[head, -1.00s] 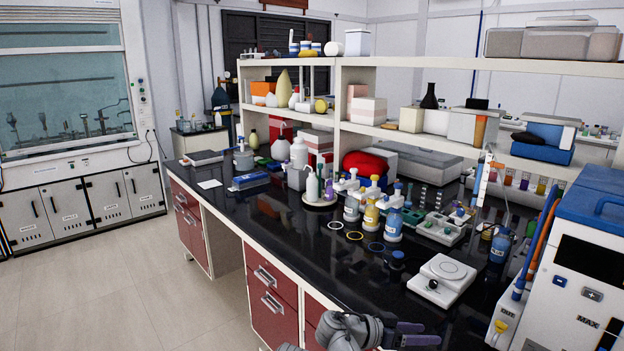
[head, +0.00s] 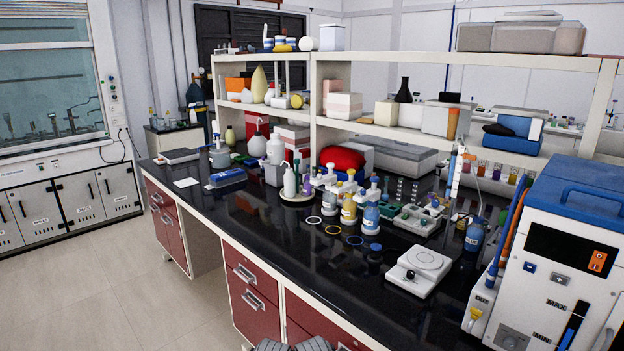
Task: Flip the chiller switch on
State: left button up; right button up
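The chiller (head: 570,215) is the white box with a blue lid and handle at the right end of the black bench. Its front has a dark panel (head: 555,250), with an orange switch (head: 598,262) at the panel's right end. The switch is small, and I cannot tell which way it is set. MAX and MIN marks and a blue level strip show below the panel. The chiller's lower right is cut off by the picture edge. Neither gripper shows; only a grey ribbed part of my arm is at the bottom edge.
A white balance (head: 419,270) and a blue bottle (head: 474,236) stand left of the chiller. Blue and orange hoses run along its left side. Several bottles and a shelf rack (head: 440,56) fill the bench behind. Floor (head: 120,290) is clear at left.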

aim_at(598, 259)
jog(key=k+j+z, duration=0.1)
jog(key=z, duration=1.55)
jog(key=k+l, duration=0.05)
jog(key=l, duration=0.05)
